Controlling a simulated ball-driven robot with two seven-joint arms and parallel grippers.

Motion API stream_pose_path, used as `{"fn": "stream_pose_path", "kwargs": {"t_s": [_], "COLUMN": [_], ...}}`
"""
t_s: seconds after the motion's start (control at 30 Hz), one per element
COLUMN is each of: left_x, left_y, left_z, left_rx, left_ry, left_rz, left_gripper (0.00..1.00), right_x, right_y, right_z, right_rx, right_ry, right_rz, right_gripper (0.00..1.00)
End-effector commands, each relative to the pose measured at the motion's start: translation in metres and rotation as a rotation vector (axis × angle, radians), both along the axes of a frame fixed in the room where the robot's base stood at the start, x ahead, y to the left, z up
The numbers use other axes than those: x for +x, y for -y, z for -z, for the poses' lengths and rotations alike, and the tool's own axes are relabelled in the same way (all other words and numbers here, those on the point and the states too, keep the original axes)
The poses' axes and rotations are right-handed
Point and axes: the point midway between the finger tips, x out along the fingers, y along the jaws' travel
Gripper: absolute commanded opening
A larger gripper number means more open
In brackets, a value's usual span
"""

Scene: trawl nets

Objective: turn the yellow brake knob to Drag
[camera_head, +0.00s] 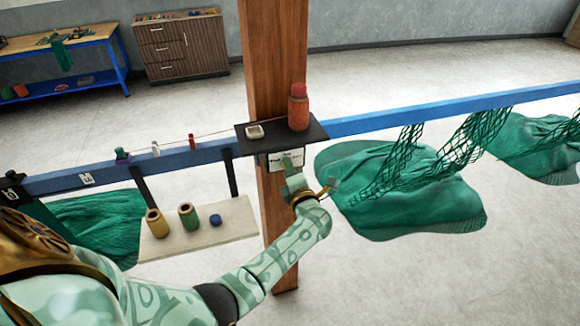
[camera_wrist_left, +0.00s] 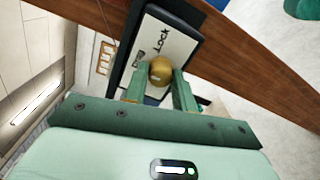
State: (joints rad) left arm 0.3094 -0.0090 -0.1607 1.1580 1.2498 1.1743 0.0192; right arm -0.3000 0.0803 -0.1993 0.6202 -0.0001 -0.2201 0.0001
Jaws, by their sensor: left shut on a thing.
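The yellow brake knob (camera_wrist_left: 160,70) shows in the left wrist view as a round golden ball in front of a white label plate (camera_wrist_left: 155,38). The word "Lock" is readable on the plate; other lettering is partly hidden. My left gripper (camera_wrist_left: 160,84) has its two green fingers on either side of the knob, shut on it. In the head view my left gripper (camera_head: 293,181) is up against the plate (camera_head: 289,158) on the wooden post, and it hides the knob. I cannot tell which mark the knob points to. My right gripper is in neither view.
A dark shelf (camera_head: 268,136) above the plate holds a red-orange bottle (camera_head: 298,108) and a small pale box (camera_head: 255,132). The wooden post (camera_head: 275,60) stands behind. A blue rail (camera_head: 370,122) carries green nets (camera_head: 410,195). A pale tray (camera_head: 230,225) holds spools.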

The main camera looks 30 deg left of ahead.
Motion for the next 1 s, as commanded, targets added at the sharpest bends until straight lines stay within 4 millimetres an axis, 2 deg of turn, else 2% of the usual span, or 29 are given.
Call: {"fn": "stream_pose_path", "kwargs": {"t_s": [0.7,0.73,0.8,1.0], "left_x": [0.0005,0.0005,0.0005,0.0004], "left_y": [0.0001,0.0001,0.0001,0.0000], "left_z": [-0.0002,-0.0002,-0.0002,-0.0002], "left_rx": [0.048,0.048,0.048,0.048], "left_ry": [-0.055,-0.055,-0.055,-0.055], "left_rz": [0.001,0.001,0.001,0.001], "left_gripper": [0.04,0.32,0.47,0.47], "right_x": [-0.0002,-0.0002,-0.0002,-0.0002], "right_y": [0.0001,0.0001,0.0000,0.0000], "right_z": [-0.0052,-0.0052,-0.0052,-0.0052], "right_rx": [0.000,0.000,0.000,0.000], "right_ry": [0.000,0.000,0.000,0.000], "right_rz": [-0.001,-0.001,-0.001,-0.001], "right_gripper": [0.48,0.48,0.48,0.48]}}
